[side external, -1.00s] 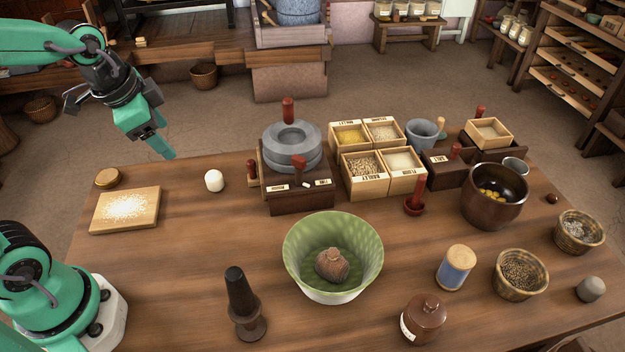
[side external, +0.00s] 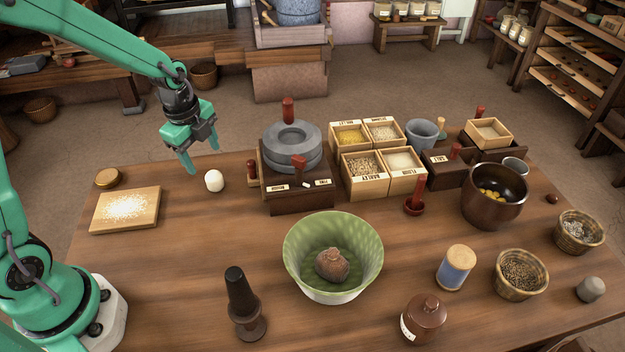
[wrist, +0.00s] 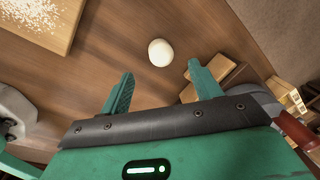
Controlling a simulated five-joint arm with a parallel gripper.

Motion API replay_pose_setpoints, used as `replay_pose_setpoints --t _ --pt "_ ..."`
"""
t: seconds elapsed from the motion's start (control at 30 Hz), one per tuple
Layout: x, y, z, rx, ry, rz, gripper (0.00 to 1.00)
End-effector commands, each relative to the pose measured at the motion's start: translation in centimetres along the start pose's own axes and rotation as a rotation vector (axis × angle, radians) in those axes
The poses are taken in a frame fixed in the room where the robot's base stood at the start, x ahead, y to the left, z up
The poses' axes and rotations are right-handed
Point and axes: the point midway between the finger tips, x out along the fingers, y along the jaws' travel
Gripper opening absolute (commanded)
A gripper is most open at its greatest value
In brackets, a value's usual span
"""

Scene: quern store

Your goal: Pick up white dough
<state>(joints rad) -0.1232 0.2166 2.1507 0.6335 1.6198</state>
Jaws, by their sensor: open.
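The white dough (side external: 214,181) is a small, smooth, rounded lump standing on the wooden table, between the floured board and the stone quern. In the wrist view the dough (wrist: 160,52) lies just beyond the fingertips, roughly centred between them. My gripper (side external: 204,158) is open and empty, pointing down above and slightly behind the dough in the side view. Both fingers of the gripper (wrist: 160,72) show apart in the wrist view, and neither appears to touch the dough.
The floured wooden board (side external: 125,210) lies to the left, with a round lid-like disc (side external: 108,178) behind it. The stone quern (side external: 292,147) on its dark wooden base stands to the right. A green bowl (side external: 333,257) holds a brown lump. Table between board and bowl is clear.

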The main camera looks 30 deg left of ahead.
Motion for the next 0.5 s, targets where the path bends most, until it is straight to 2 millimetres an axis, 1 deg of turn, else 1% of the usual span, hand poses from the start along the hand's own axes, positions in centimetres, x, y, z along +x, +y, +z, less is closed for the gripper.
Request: replay_pose_setpoints --t 0.23,0.5 --pt "0.4 0.0 0.0 0.004 0.000 0.001 0.63" --pt "2.3 0.0 0.0 0.003 0.000 0.002 0.63"
